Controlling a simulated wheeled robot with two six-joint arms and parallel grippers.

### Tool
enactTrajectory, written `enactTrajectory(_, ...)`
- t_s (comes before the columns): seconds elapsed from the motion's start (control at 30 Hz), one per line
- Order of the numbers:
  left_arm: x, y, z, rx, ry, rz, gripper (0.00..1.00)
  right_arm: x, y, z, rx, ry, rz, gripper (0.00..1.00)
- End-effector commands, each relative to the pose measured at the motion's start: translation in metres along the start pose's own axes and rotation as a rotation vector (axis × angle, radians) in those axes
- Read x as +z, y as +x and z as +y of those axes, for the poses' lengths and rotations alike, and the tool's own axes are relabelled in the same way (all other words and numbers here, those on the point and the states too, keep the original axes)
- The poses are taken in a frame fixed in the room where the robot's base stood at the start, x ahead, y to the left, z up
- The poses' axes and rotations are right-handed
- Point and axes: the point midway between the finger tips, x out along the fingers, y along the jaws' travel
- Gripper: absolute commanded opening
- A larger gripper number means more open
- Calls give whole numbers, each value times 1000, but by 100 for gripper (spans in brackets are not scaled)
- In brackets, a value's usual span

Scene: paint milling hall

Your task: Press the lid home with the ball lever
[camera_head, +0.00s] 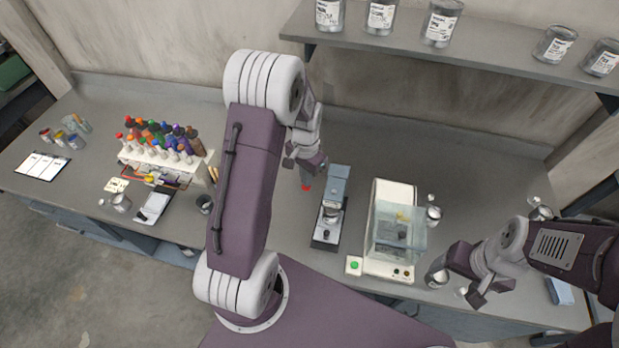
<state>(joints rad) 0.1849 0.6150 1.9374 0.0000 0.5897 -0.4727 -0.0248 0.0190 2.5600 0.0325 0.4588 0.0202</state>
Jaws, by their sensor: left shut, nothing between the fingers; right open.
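A small grey press (338,187) stands on the bench, right of my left arm. A small metal can (332,210) sits in it; I cannot make out how its lid sits. A red ball (306,187), apparently the lever's end, shows just left of the press. My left gripper (307,178) is shut and empty, its tips right at the red ball; whether they touch cannot be told. My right gripper (464,284) is open above the bench's right front, near a small metal cup (437,278).
A balance (377,267) with a clear shield stands right of the press. Its right side has small metal pieces. A rack of colored bottles (197,172) stands left, beyond my arm. A shelf (480,52) with cans hangs above the back. The bench behind the press is clear.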

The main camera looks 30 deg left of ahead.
Motion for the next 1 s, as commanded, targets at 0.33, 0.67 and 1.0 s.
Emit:
enactTrajectory(0.33, 0, 16, 0, 0, 0, 0, 0, 1, 12, 0, 0, 0, 0, 75)
enactTrajectory(0.67, 0, 29, 0, -1, 0, 1, 0, 2, 21, 0, 0, 0, 0, 75)
enactTrajectory(1.0, 0, 43, 0, -1, 0, 1, 0, 3, 31, 1, 0, 0, 0, 75)
